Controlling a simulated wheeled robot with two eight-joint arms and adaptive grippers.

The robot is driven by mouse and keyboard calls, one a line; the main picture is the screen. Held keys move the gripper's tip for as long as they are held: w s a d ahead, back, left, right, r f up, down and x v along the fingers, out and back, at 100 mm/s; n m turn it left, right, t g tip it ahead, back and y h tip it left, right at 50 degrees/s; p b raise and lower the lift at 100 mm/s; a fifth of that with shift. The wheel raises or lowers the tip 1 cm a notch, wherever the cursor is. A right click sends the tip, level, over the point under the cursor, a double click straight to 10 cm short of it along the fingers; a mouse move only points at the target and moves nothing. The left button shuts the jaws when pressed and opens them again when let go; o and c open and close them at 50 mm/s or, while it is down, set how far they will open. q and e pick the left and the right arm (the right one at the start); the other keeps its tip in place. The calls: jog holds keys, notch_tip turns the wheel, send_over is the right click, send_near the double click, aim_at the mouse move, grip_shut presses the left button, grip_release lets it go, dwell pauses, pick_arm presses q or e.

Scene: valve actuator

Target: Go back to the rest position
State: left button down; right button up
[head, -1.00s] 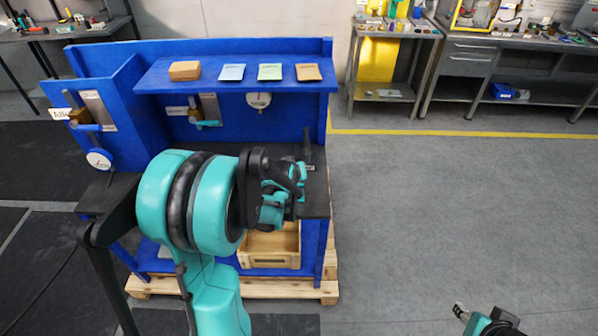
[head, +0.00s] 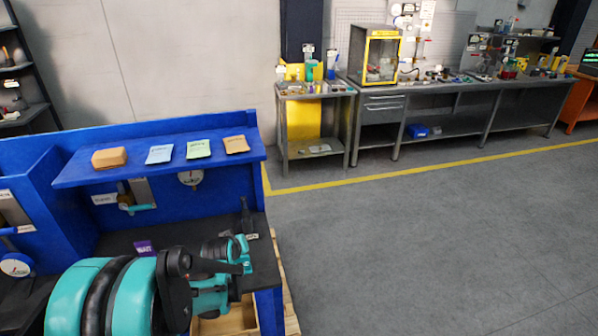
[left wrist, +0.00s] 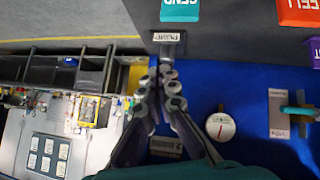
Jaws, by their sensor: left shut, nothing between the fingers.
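My left arm is at the lower left of the head view, bent over the right part of the blue bench (head: 160,178). In the left wrist view my left gripper (left wrist: 165,72) is shut and empty. In the head view the wrist hides part of the dark bench top, and the fingers are hard to make out. My right gripper is out of view.
A shelf with a tan block (head: 109,158) and several cards stands above the bench top. A gauge (left wrist: 220,127) and a teal-handled valve (left wrist: 298,110) are on the backboard. A metal workbench (head: 375,120) stands behind. The floor at right is clear.

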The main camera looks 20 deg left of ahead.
pick_arm(q)
jog(key=s+d+m+g+h+b, duration=0.2)
jog(key=s+d+m+b, duration=0.5)
jog(key=s+d, duration=1.2)
jog(key=s, duration=0.3)
jog(key=shift+s+d+f+h+b, duration=0.15)
jog(key=shift+s+f+h+b, duration=0.1)
jog(key=shift+h+b, duration=0.15)
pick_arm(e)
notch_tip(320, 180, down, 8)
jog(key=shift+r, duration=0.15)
